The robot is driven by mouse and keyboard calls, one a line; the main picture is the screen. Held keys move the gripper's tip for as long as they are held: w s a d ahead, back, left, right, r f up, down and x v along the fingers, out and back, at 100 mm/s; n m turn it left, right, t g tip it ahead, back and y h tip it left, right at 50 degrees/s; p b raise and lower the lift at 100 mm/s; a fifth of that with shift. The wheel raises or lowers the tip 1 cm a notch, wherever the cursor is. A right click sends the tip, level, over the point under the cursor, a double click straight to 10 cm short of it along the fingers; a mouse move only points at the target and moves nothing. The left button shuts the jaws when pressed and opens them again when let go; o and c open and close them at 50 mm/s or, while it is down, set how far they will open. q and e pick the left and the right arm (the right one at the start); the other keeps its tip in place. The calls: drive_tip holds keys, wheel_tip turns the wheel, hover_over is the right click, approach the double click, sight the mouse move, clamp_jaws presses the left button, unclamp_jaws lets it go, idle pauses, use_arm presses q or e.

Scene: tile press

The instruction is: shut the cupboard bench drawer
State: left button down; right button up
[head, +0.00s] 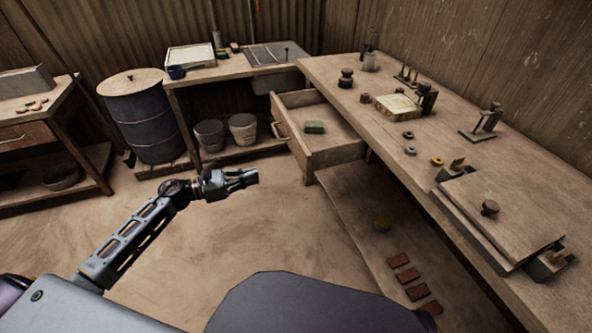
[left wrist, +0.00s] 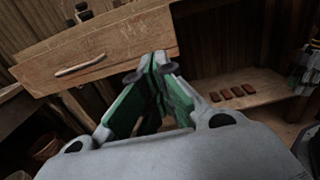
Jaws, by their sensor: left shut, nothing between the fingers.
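The bench drawer (head: 327,147) is pulled open from under the long workbench (head: 412,128), and a green block (head: 315,127) lies inside it. Its front carries a handle (head: 280,129). In the left wrist view the drawer front (left wrist: 105,52) and its handle (left wrist: 80,65) show at upper left. My left gripper (head: 254,175) is shut and empty, in front of the drawer and apart from it, lower and to the left in the head view. Its closed fingers (left wrist: 155,65) overlap the drawer front's right end in the left wrist view. My right gripper is not in view.
The bench's lower shelf (head: 350,215) holds several red tiles (head: 410,274). Two buckets (head: 243,128) stand under the sink table (head: 230,68), beside a blue drum (head: 148,115). The floor (head: 240,240) before the drawer is clear.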

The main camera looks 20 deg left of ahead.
sight(353, 152)
use_arm(q)
drive_tip(key=shift+w+d, duration=0.1)
drive_tip(key=shift+d, duration=0.05)
drive_tip(key=shift+b+x, duration=0.3)
drive_tip(key=shift+x, duration=6.55)
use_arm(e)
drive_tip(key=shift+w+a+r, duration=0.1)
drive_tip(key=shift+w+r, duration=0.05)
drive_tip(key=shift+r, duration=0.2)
use_arm(q)
drive_tip(key=shift+w+d, duration=0.1)
drive_tip(key=shift+w+d, duration=0.1)
drive_tip(key=shift+d, duration=0.05)
drive_tip(key=b+x, duration=0.5)
drive_tip(key=x, duration=1.5)
drive_tip(key=shift+f, duration=0.1)
drive_tip(key=shift+w+d+b, duration=0.25)
drive_tip(key=shift+d+b, duration=0.05)
drive_tip(key=shift+b, duration=0.05)
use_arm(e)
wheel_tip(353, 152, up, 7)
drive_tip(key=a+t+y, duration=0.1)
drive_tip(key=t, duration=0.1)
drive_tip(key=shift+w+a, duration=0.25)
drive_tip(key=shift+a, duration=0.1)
